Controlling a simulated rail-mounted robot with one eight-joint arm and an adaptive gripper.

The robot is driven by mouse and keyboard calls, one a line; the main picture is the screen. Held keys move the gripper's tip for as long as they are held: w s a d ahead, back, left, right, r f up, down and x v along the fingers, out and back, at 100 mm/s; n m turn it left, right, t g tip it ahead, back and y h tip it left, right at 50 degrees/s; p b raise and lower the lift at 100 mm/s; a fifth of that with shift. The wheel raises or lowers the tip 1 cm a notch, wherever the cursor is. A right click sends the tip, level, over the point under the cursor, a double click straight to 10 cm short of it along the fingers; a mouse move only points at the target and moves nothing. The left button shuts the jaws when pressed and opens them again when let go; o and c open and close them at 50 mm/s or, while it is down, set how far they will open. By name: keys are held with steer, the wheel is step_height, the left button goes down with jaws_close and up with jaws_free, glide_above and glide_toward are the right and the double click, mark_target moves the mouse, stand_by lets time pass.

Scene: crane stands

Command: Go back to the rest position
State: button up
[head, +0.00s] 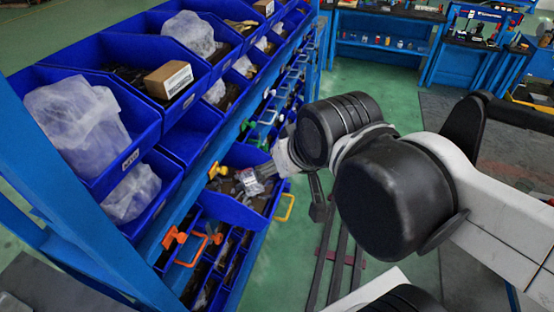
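My arm reaches in from the right in the head view, and its end is at the blue rack (313,60). My gripper (258,178) is small in the picture, partly behind my own wrist, and close to an open blue bin (228,208) that sticks out from the rack. Its fingers blend with the items around the bin. I cannot tell whether they are open or shut, or whether they hold anything.
Blue bins on the rack's upper shelves hold a plastic-wrapped bundle (78,125) and a cardboard box (168,80). Orange-handled tools (174,238) hang lower down. Green floor (372,85) is clear between the rack and the blue workbenches (382,48) at the back.

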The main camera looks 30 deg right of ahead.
step_height(320, 180, down, 8)
steer(key=b, duration=0.8)
stand_by(0.7)
